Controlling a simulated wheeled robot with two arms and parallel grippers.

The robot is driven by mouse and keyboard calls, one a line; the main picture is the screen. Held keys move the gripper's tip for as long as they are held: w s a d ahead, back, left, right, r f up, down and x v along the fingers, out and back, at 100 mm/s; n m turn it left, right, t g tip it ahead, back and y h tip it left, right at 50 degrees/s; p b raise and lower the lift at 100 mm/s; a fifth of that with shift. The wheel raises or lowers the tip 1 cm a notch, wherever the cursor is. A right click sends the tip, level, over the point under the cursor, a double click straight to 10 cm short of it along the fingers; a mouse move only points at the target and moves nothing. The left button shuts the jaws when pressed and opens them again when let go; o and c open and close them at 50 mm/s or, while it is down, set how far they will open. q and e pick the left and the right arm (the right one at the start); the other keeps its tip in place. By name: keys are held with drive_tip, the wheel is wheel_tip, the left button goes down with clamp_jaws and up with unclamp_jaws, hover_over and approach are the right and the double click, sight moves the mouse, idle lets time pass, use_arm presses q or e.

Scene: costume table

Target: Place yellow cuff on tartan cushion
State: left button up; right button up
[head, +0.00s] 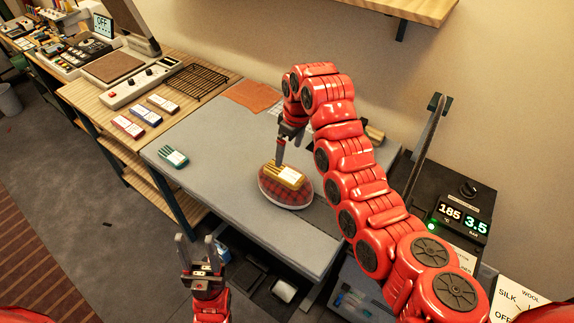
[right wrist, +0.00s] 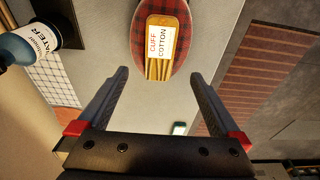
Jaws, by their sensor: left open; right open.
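The yellow cuff (head: 284,177) lies on top of the red tartan cushion (head: 288,195), which sits on the grey table top. In the right wrist view the yellow cuff (right wrist: 162,45), labelled "CUFF COTTON", rests on the tartan cushion (right wrist: 183,22). My right gripper (head: 282,150) is just above the cuff; in the right wrist view its open fingers (right wrist: 157,92) are empty and apart from the cuff. My left gripper (head: 200,255) is open and empty, low in front of the table's near edge.
A green cuff-like piece (head: 173,157) lies at the table's left. An orange cloth (head: 252,96) lies at the back. A bottle (right wrist: 28,45) stands near a white grid pad (right wrist: 55,95). A black press unit (head: 455,195) stands right. The table's left middle is clear.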

drive_tip(key=shift+s+d+r, duration=0.15)
drive_tip(key=shift+r, duration=1)
